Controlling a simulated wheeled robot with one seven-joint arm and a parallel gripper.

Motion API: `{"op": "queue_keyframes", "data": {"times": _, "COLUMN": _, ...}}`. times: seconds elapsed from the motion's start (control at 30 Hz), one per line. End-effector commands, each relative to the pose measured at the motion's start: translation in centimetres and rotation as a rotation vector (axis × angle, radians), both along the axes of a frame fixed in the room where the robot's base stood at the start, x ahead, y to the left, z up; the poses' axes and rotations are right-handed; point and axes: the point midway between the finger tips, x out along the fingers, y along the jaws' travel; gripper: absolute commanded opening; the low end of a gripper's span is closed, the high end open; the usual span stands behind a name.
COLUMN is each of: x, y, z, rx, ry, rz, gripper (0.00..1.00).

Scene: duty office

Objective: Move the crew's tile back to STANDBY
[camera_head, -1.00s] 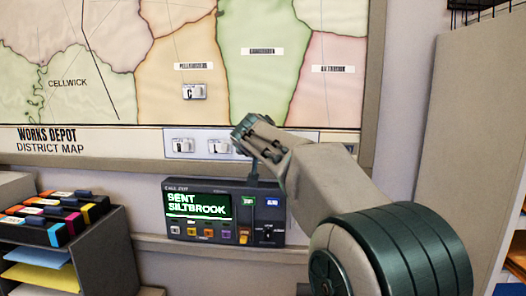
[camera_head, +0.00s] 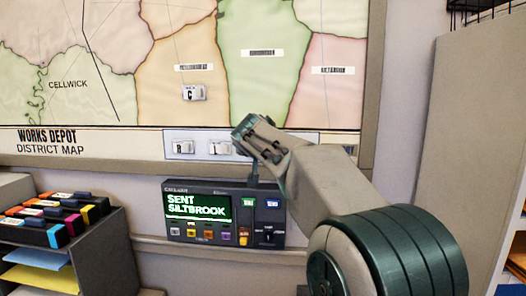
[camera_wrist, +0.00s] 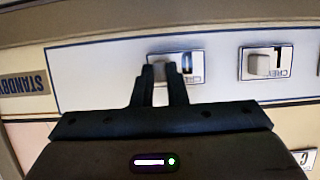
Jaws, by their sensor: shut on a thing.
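A white crew tile (camera_wrist: 190,66) with a dark letter, perhaps D, sits on the pale STANDBY strip (camera_wrist: 90,78). My gripper (camera_wrist: 160,72) is shut on this tile's raised grip, and the fingers hide part of the tile. In the head view my gripper (camera_head: 243,132) is at the strip and hides this tile. The STANDBY label (camera_wrist: 26,84) is at the strip's end, at the left of the wrist view. Tile L (camera_wrist: 267,62) is beside the held tile on the strip. Another tile (camera_head: 183,147), perhaps R, is farther left in the head view. Tile C (camera_head: 193,93) is on the orange district.
Below the map (camera_head: 70,95), a call unit (camera_head: 205,239) shows SENT SILTBROOK and has several buttons and a lever. A tall beige cabinet (camera_head: 470,130) stands at the right.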

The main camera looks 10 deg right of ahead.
Motion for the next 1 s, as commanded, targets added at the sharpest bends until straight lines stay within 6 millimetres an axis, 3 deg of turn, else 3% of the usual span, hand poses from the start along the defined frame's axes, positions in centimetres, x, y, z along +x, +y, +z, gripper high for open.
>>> {"op": "queue_keyframes", "data": {"times": 0.23, "x": 0.0, "y": 0.0, "z": 0.0, "rx": 0.000, "ry": 0.000, "rz": 0.000, "gripper": 0.00}}
{"op": "queue_keyframes", "data": {"times": 0.27, "x": 0.0, "y": 0.0, "z": 0.0, "rx": 0.000, "ry": -0.001, "rz": 0.001, "gripper": 0.18}}
{"op": "queue_keyframes", "data": {"times": 0.33, "x": 0.0, "y": 0.0, "z": 0.0, "rx": 0.000, "ry": -0.001, "rz": 0.001, "gripper": 0.38}}
{"op": "queue_keyframes", "data": {"times": 0.73, "x": -0.6, "y": 0.2, "z": 0.3, "rx": 0.000, "ry": -0.003, "rz": 0.001, "gripper": 0.38}}
{"op": "queue_keyframes", "data": {"times": 1.0, "x": -5.1, "y": 1.7, "z": 2.1, "rx": 0.001, "ry": -0.006, "rz": 0.003, "gripper": 0.38}}
